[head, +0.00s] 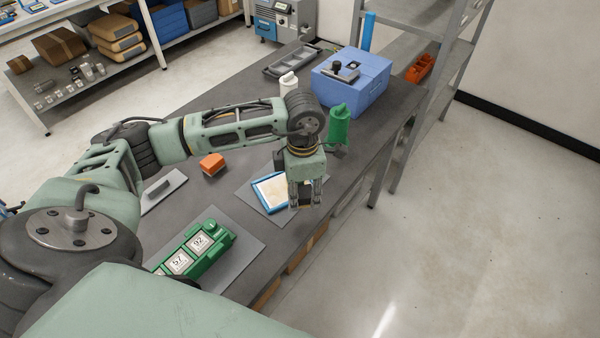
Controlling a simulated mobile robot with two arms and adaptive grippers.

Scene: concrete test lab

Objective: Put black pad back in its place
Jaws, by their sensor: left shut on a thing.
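My left gripper (305,197) hangs fingers down over the right part of the table, just right of a blue-framed tray (257,191) with a pale inside. It is shut on a small dark thing (305,189) between its fingers, which looks like the black pad; the fingers hide most of it. I cannot tell whether the pad touches the tray or the mat. The tray lies on a grey mat (246,199), and the gripper covers its right side. My right gripper is not in view.
An orange block (212,163), a grey flat tool (163,188) and a green holder with number cards (205,247) lie nearby. A green bottle (339,126), a white bottle (287,87) and a blue box (352,76) stand behind. The table's right edge is close to the gripper.

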